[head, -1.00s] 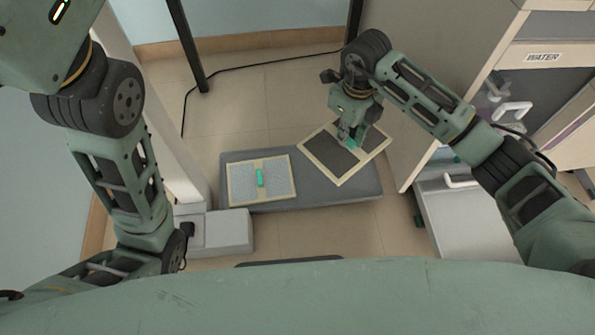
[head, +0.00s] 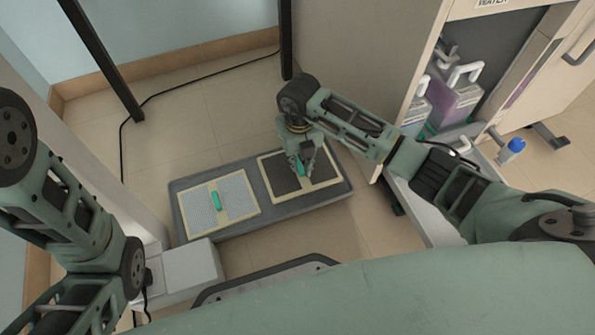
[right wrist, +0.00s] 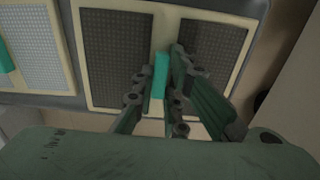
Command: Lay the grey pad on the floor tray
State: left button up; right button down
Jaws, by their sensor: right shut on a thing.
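The dark grey pad (head: 279,174) has a cream border and a teal handle. It is over the right end of the grey floor tray (head: 262,223), roughly square with it, and looks flat on it or just above; I cannot tell whether it touches. My right gripper (head: 303,170) is shut on the handle from above and hides part of the pad. The right wrist view shows the teal handle (right wrist: 161,74) between the fingers (right wrist: 159,85), with the dark pad (right wrist: 115,60) on both sides. My left gripper is out of view; only the left arm shows.
A lighter grey pad (head: 237,189) with a teal handle lies on the tray's left half. A cabinet (head: 405,60) with an open front and bottles (head: 457,101) stands at right. A blue-capped bottle (head: 511,150) is farther right. A black cable (head: 180,88) runs along the floor behind.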

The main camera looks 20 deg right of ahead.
aim_at(299, 164)
notch_tip(299, 164, down, 3)
jog(key=shift+f+b, duration=0.1)
jog(key=shift+b, duration=0.85)
jog(key=c, duration=1.8)
grip_release()
jog(key=shift+o, duration=0.2)
